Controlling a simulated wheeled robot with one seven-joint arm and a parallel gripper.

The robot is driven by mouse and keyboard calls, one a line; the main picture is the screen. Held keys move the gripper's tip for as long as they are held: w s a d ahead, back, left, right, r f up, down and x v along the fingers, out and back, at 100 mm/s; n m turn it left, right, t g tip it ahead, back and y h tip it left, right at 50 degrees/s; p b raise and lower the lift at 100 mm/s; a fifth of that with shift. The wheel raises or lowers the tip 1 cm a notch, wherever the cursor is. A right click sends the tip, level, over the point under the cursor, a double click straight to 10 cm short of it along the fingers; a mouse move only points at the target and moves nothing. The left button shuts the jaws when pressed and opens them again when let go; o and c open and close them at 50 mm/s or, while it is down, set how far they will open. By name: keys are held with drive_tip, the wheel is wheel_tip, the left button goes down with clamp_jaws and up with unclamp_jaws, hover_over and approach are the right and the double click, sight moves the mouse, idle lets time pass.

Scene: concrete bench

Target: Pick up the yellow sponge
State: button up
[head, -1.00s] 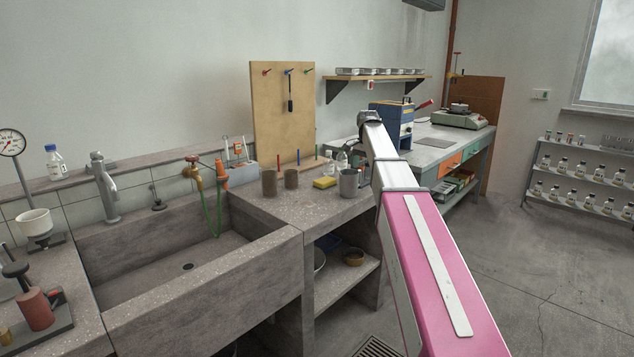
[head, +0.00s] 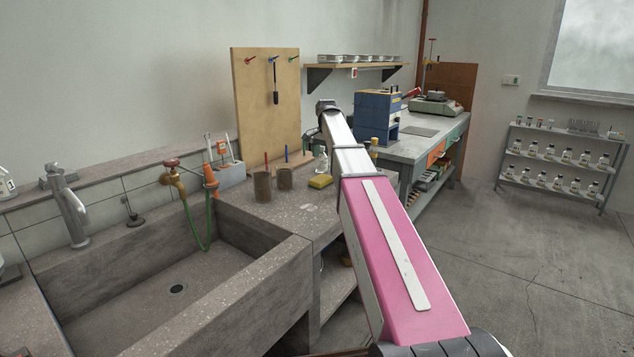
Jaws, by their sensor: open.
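The yellow sponge (head: 320,181) lies on the concrete bench (head: 283,213), just left of my arm's pink link. Its top and front show, and nothing holds it. My arm reaches up and away to a dark joint behind the sponge in the picture.
Two brown cups (head: 262,187) stand left of the sponge, and a clear bottle (head: 322,162) stands behind it. A wooden pegboard (head: 263,110) rises at the back. A deep sink (head: 170,270) with a tap (head: 70,210) lies to the left.

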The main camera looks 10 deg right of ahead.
sight(324, 176)
wheel_tip(324, 176, down, 5)
drive_tip(key=shift+r, duration=0.2)
drive_tip(key=shift+a+f, duration=0.2)
drive_tip(key=shift+f, duration=1.15)
drive_tip(key=shift+a+f, duration=0.2)
drive_tip(key=shift+f, duration=1.1)
drive_tip(key=c, duration=1)
